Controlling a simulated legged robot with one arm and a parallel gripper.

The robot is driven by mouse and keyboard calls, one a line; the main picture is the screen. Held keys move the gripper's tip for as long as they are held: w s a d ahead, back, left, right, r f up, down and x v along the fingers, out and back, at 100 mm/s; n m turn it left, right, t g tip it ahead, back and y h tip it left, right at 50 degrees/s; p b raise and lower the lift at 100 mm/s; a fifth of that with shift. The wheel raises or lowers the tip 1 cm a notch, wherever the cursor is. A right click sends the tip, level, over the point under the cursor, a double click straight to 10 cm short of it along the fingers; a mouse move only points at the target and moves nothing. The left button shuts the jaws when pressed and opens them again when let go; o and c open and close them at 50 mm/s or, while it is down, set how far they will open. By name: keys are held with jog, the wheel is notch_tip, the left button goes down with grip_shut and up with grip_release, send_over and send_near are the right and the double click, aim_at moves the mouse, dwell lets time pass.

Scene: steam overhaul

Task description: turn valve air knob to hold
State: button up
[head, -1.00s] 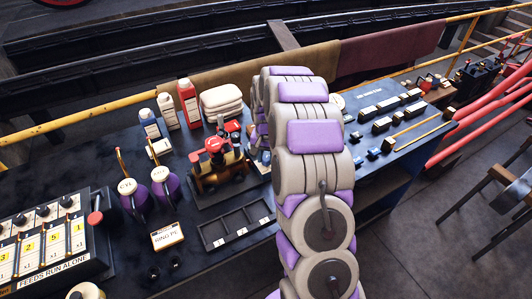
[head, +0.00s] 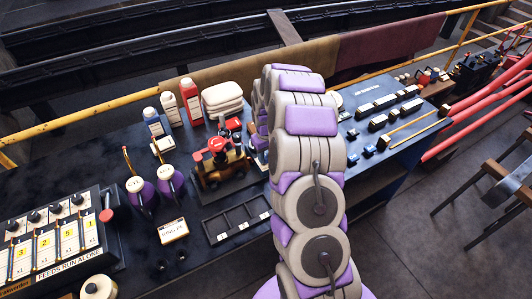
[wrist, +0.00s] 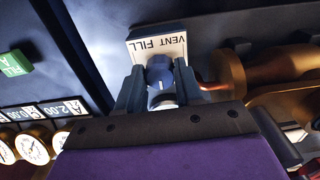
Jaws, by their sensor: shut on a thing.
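A round dark blue knob (wrist: 160,70) with a short white pointer mark shows in the wrist view. A white card reading "VENT FILL" (wrist: 150,46), upside down there, stands just beyond it. My gripper (wrist: 161,88) has one dark finger on each side of the knob and is shut on it. The pointer mark runs roughly up and down in the wrist picture. No word "hold" can be read. In the head view my arm hides the gripper and the knob.
Brass pipework (wrist: 270,75) lies close right of the gripper in the wrist view. Gauges (wrist: 33,148) and a green tag (wrist: 14,63) are at left. In the head view a toy locomotive (head: 218,160), bottles (head: 191,101) and a parts tray (head: 238,218) crowd the bench.

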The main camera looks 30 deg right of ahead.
aim_at(267, 156)
dwell(0.3)
jog(key=o, duration=1)
jog(key=shift+o, duration=0.2)
notch_tip(267, 156, up, 17)
jog(key=p, duration=0.2)
jog(key=shift+r, duration=0.15)
